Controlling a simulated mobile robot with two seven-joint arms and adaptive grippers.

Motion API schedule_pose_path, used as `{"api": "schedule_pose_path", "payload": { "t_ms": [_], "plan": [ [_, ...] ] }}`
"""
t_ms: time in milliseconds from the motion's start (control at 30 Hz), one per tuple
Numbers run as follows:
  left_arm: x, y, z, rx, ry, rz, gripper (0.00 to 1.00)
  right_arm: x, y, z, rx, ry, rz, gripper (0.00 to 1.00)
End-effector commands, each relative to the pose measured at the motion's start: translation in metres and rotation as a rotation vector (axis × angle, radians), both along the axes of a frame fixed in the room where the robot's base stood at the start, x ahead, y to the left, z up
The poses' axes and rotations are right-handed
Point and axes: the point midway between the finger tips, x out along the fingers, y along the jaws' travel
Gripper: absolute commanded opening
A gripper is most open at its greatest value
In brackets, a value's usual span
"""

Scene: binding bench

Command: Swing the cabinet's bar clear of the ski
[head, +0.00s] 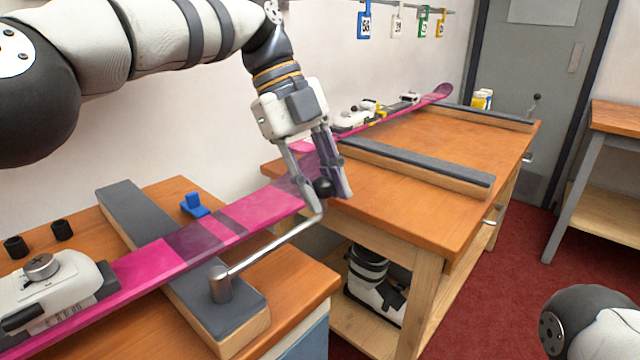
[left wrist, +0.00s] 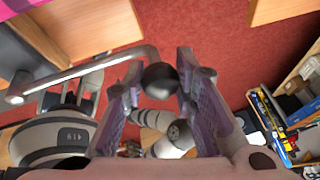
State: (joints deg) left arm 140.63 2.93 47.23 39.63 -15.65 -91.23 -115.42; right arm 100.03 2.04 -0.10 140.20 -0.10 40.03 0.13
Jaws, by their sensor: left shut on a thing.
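The metal bar (head: 275,243) pivots on a short post (head: 221,285) at the near end of a grey-padded rest on the cabinet (head: 290,280). Its far end bends up to a black ball knob (head: 323,188). My left gripper (head: 324,192) is shut on this knob; the left wrist view shows the knob (left wrist: 159,80) between the two fingers. The pink ski (head: 215,228) lies across the rests. In the head view the bar runs along the near side of the ski, over the gap beside the cabinet; any overlap at the knob is hidden by my fingers. My right gripper is out of view.
A wooden workbench (head: 440,215) with padded rests (head: 415,165) stands right of the gap, with a ski boot (head: 372,290) on its lower shelf. A blue clamp (head: 195,205) and black cups (head: 62,230) are on the cabinet. Red floor (head: 490,310) is open at right.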

Motion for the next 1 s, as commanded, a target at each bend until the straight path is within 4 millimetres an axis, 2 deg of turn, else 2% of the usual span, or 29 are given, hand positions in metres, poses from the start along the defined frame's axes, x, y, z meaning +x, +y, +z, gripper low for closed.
{"api": "schedule_pose_path", "payload": {
  "t_ms": [233,267,333,367,833,1000],
  "plan": [
    [-0.001,-0.002,-0.001,-0.003,0.004,-0.005,0.00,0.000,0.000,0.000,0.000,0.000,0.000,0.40],
    [-0.001,-0.002,-0.001,-0.003,0.004,-0.005,0.28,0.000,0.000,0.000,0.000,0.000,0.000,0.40],
    [-0.001,-0.002,-0.001,-0.003,0.004,-0.005,0.43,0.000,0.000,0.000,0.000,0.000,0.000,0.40],
    [-0.001,-0.002,-0.001,-0.003,0.004,-0.005,0.46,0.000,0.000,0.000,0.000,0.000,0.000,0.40],
    [0.001,0.001,0.000,-0.002,0.003,0.011,0.46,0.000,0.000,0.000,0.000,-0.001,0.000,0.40],
    [0.014,0.016,0.002,-0.003,0.002,0.156,0.46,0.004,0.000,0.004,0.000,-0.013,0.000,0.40]
  ]
}}
